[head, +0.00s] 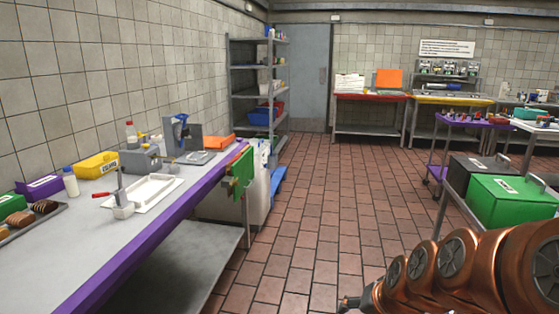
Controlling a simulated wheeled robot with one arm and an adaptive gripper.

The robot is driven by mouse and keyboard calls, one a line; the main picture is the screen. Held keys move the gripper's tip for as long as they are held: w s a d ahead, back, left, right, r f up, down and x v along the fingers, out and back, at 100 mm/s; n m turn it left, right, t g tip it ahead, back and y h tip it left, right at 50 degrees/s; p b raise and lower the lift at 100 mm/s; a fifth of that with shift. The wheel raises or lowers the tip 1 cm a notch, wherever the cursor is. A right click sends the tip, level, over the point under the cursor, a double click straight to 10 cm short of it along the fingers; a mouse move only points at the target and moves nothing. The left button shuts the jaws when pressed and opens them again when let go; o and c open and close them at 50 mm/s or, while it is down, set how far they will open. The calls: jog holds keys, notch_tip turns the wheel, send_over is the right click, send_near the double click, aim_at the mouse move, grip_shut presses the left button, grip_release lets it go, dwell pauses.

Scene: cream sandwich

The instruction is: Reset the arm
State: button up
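My copper-coloured arm (470,270) fills the lower right corner of the head view, with several dark round joint caps along it. It is folded low and reaches toward the left. A small dark end piece at its left tip, which looks like my gripper (348,303), sits near the bottom edge above the tiled floor. It is too small and partly cut off, so its fingers cannot be made out. No object shows at it. The arm is apart from the long table (105,235) on the left.
The purple-edged table holds a white tray (165,182), a yellow bin (96,165), a bottle (70,181) and bread at the near left. A green box (510,200) stands close behind my arm at right. Shelves (250,95) and benches line the back. The middle floor (320,200) is clear.

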jog(key=s+r+n+g+h+p, duration=0.1)
jog(key=s+r+n+g+p, duration=0.1)
jog(key=s, duration=1.1)
jog(key=s+r+n+g+h+p, duration=0.1)
jog(key=s+r+n+g+p, duration=0.1)
jog(key=s+r+g+p, duration=0.3)
jog(key=s+r+p, duration=0.1)
jog(key=s+r, duration=0.2)
jog(key=s, duration=0.4)
jog(key=shift+s+d+r+p, duration=0.25)
jog(key=shift+s+d+p, duration=0.1)
jog(key=shift+d+p, duration=0.05)
